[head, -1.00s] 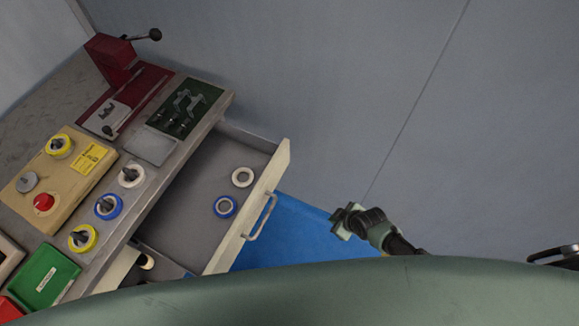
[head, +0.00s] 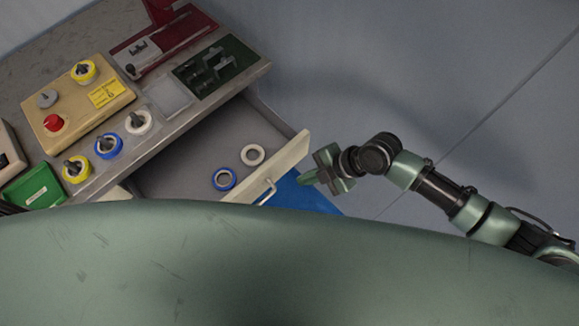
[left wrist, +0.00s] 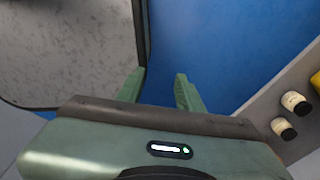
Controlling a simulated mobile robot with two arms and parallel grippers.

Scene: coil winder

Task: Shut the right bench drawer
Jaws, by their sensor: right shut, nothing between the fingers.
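The right bench drawer (head: 190,165) stands open in the head view, pulled out from under the bench. Its pale front panel (head: 287,160) carries a metal handle (head: 267,192). A white ring (head: 253,155) and a blue ring (head: 224,179) lie inside. My right gripper (head: 318,178) is shut and empty, just outside the front panel and right of the handle. I cannot tell whether it touches the panel. My left gripper (left wrist: 160,88) shows in the left wrist view with its fingers apart and nothing between them, over a blue surface.
The bench top (head: 60,105) holds a beige control box (head: 78,112), several spools, a dark green tray (head: 218,65) and a green box (head: 35,188). A blue mat (head: 300,198) lies on the floor. My body hides the lower part.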

